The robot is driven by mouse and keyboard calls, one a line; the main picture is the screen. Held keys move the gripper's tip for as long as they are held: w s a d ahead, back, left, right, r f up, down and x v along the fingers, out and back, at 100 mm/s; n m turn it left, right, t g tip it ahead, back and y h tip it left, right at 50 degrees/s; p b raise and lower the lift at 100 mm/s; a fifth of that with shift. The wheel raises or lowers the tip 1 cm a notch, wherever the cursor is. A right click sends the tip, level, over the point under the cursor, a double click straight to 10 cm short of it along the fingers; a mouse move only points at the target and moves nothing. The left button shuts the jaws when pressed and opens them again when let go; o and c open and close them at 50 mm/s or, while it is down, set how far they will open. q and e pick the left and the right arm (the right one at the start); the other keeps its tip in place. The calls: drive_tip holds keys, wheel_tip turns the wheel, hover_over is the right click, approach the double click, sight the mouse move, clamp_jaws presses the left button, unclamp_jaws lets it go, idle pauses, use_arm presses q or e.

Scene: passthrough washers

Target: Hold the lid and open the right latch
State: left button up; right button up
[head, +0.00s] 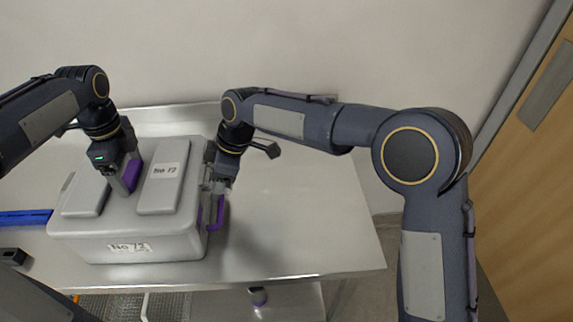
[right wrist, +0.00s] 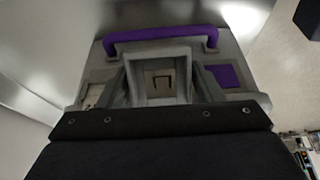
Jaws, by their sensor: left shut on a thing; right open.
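A grey box (head: 142,248) labelled "No 72" stands on the metal table, its lid (head: 124,213) lying on top. My left gripper (head: 127,185) points down at the middle of the lid and is shut on the purple lid handle (head: 133,174). My right gripper (head: 214,190) is open at the box's right side, pointing down beside a purple latch part (head: 219,213). In the right wrist view, a purple bar (right wrist: 160,36) crosses beyond my fingers, and a purple patch (right wrist: 228,75) shows to their right. Whether my right fingers touch the latch cannot be told.
The steel table (head: 300,215) is clear to the right of the box. A blue object (head: 25,217) lies at the left. Wire baskets (head: 165,306) and a small purple-marked item (head: 258,296) are below the table's front edge. A wall stands behind; a wooden door (head: 530,180) is at right.

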drive_tip(key=v, duration=1)
drive_tip(key=s+d+m+t, duration=0.1)
drive_tip(key=s+d+m, duration=0.2)
drive_tip(key=d, duration=0.5)
drive_tip(key=s+d+r+m+t, duration=0.1)
drive_tip(key=s+d+m, duration=0.2)
drive_tip(key=d, duration=0.6)
drive_tip(key=s+d+r+m+t, duration=0.1)
drive_tip(key=s+d+m, duration=0.2)
drive_tip(key=d+m, duration=0.2)
drive_tip(key=d, duration=0.3)
drive_tip(key=shift+s+d+r, duration=0.15)
drive_tip(key=shift+s+d, duration=0.05)
drive_tip(key=shift+d, duration=0.15)
